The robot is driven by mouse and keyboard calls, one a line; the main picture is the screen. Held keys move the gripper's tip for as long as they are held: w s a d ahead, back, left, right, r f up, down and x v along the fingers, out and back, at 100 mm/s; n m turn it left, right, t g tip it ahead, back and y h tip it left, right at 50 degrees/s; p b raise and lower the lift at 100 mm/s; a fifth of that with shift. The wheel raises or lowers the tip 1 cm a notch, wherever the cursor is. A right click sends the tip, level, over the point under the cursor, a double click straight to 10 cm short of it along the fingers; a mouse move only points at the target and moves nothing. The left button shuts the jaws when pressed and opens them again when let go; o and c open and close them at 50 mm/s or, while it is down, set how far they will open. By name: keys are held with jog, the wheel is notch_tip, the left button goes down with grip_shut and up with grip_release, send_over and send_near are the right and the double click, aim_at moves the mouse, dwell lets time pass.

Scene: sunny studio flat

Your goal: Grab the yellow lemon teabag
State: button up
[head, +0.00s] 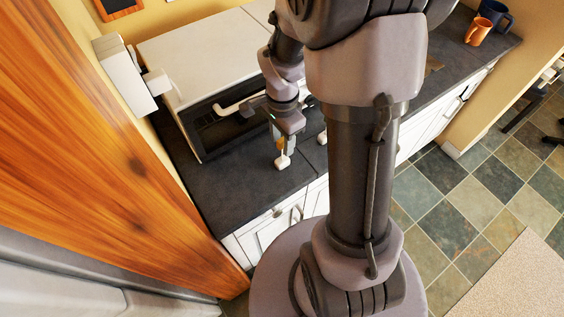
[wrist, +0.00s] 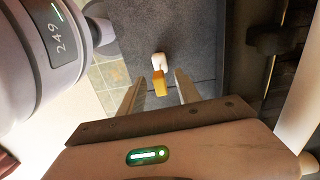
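The yellow teabag (wrist: 159,84) shows in the wrist view between the two fingers of my gripper (wrist: 159,92), with a gap on each side. A small white piece (wrist: 158,60) lies just beyond it, on the dark countertop side; I cannot tell whether it belongs to the teabag. In the head view my gripper (head: 286,146) points down over the counter near its front edge, with a white piece (head: 282,162) at its lower end. The teabag is not clear there. My gripper is open, its fingers apart and not visibly touching the teabag.
A white microwave (head: 200,48) with a dark front and pale handle stands on the dark counter (head: 235,188) behind my gripper. A tall wooden panel (head: 100,150) bounds the left. An orange mug (head: 478,32) and a blue mug (head: 497,13) stand at the far right end.

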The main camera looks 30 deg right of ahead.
jog(key=shift+c, duration=0.2)
grip_shut()
dwell(1.1)
